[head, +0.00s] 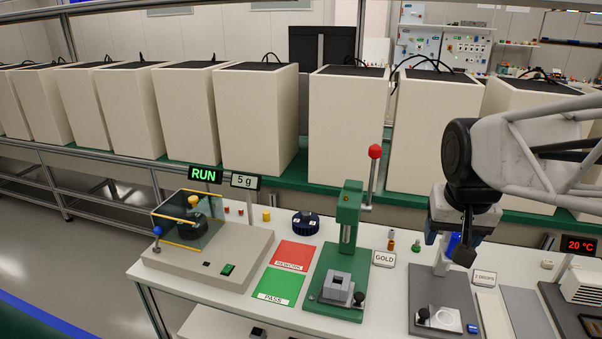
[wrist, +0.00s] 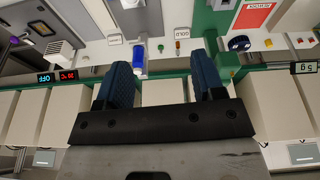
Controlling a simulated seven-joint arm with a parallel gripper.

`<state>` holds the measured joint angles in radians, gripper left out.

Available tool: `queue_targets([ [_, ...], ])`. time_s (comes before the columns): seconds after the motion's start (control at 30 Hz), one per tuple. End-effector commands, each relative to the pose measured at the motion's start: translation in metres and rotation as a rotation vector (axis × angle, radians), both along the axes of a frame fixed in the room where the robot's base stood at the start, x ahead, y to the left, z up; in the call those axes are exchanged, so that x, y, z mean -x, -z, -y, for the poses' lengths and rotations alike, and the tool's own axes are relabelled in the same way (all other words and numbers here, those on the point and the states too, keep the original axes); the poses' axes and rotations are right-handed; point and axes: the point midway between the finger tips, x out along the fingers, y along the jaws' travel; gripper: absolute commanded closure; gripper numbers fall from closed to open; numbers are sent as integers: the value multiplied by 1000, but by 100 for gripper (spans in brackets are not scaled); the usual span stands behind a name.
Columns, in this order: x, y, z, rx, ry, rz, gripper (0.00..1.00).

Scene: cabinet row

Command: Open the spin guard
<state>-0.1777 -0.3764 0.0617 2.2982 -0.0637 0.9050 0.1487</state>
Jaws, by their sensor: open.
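The spin guard (head: 178,222) is a clear cover with yellow edges on a beige machine base (head: 207,262) at the left of the head view. It appears down over a dark rotor (head: 196,208). A blue ball knob (head: 157,231) is at its front left corner. My gripper (head: 463,250) is far to the right, above the grey dropper stand, and away from the guard. In the wrist view my gripper (wrist: 164,80) has its two blue fingers spread, with nothing held between them. The guard is not visible in the wrist view.
A green press (head: 347,230) with a red-knobbed lever stands between my gripper and the guard. Red (head: 295,254) and green (head: 277,287) mats lie beside the machine. A "RUN" display (head: 205,175) stands behind the guard. Tall beige cabinets (head: 255,115) line the back.

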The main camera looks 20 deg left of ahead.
Motion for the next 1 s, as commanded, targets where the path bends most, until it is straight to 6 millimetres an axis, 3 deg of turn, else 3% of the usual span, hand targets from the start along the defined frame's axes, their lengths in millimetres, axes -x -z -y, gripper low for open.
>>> queue_targets([
  [0.1,-29,-6,-22,1,-17,4,38],
  [0.57,-128,-16,-121,4,-77,26,38],
  [1.0,-206,-6,-242,0,-135,50,38],
])
